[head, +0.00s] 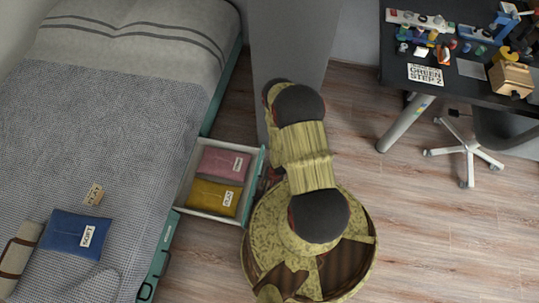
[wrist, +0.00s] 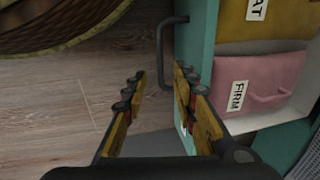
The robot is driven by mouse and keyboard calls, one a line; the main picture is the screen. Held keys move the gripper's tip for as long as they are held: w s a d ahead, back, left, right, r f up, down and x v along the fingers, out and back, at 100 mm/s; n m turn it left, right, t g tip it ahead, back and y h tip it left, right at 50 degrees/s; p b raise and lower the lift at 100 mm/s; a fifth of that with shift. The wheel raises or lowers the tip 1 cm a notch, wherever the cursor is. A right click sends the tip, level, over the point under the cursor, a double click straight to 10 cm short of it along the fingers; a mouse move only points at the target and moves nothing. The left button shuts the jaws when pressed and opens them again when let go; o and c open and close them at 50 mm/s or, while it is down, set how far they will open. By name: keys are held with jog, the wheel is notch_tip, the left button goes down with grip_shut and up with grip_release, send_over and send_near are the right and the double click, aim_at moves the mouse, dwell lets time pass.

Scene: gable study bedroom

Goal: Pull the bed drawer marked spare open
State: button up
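A bed drawer stands pulled out, its pale box (head: 187,196) beside the bed and its teal front (head: 257,170) facing my base. The teal front (wrist: 206,35) and its dark bar handle (wrist: 160,50) show in the wrist view. A pale label on the front is mostly covered by a finger, so I cannot read whether it says spare. My gripper (wrist: 160,78) is open, with one finger on each side of the handle's near end in the picture. I cannot tell whether either finger touches it. In the head view my arm hides the gripper.
The drawer holds a pink packet (head: 223,163) and a yellow packet (head: 215,196). Another teal drawer front (head: 160,262) is shut under the bed (head: 120,130). A grey post (head: 290,45) stands near my arm.

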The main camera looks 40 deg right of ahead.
jog(key=shift+s+d+r, duration=0.15)
jog(key=shift+s+r, duration=0.05)
jog(key=shift+r, duration=0.95)
jog(key=shift+s+d+r, duration=0.1)
jog(key=shift+s+r, duration=0.05)
jog(key=shift+r, duration=0.95)
